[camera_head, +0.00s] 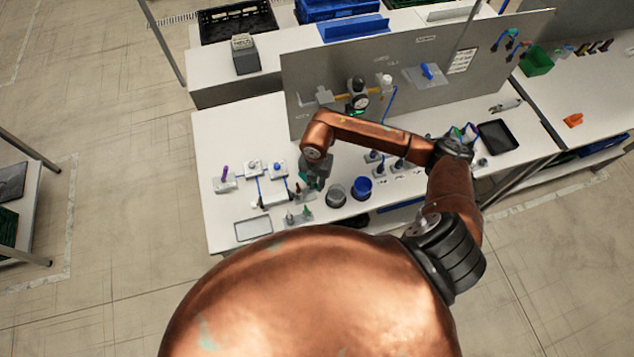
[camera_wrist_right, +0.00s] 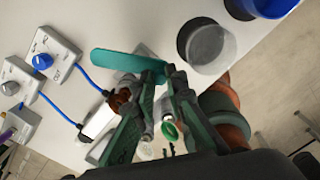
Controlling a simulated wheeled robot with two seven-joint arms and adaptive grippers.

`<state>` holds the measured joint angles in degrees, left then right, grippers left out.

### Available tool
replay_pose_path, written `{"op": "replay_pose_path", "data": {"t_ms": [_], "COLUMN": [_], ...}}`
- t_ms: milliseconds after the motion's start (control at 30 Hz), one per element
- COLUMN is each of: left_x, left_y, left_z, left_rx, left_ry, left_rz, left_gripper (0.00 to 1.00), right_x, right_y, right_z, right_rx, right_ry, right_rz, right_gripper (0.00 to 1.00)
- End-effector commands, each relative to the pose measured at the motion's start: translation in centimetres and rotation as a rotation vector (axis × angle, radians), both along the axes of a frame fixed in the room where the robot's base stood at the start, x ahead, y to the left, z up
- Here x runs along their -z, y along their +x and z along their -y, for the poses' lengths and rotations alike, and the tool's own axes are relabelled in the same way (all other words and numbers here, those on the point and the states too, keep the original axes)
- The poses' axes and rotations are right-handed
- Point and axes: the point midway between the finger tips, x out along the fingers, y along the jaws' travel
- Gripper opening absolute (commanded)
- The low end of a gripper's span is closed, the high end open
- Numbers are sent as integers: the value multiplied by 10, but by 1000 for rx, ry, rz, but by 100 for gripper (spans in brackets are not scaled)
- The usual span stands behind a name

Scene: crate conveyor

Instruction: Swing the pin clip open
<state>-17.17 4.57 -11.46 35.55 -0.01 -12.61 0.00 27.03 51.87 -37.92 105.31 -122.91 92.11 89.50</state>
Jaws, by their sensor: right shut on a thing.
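In the right wrist view, a flat teal bar (camera_wrist_right: 125,63) with a rounded end sticks out to the left from between my right gripper's fingertips (camera_wrist_right: 168,72). It may be the pin clip; I cannot tell for sure. The fingers are closed together on its right end. A white block (camera_wrist_right: 103,118) and a round brown part lie behind and left of the fingers, partly hidden. In the head view my right gripper (camera_head: 312,182) is small, low over the front middle of the white bench, and the held bar is hard to make out. My left gripper is not in view.
A grey cup (camera_head: 335,195) and a blue cup (camera_head: 360,188) stand just right of the gripper. Small knob boxes (camera_head: 253,169) with blue cables sit to its left. An upright grey panel (camera_head: 420,70) stands behind. An empty tray (camera_head: 253,230) lies at front left.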

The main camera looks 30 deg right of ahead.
Motion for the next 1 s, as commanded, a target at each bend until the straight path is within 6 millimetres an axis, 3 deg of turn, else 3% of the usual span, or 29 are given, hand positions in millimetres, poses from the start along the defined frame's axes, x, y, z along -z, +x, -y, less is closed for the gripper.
{"op": "replay_pose_path", "data": {"t_ms": [633,667,700,900,1000], "left_x": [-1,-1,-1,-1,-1], "left_y": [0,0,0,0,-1], "left_z": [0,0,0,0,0], "left_rx": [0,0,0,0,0], "left_ry": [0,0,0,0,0], "left_rz": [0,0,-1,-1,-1], "left_gripper": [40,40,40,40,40], "right_x": [-2,-2,-1,-1,-1], "right_y": [1,1,1,0,0], "right_z": [-2,-2,-2,-2,-2], "right_rx": [51,51,51,51,50], "right_ry": [2,2,2,1,1], "right_rz": [4,4,4,2,1], "right_gripper": [0,13,16,30,30]}}
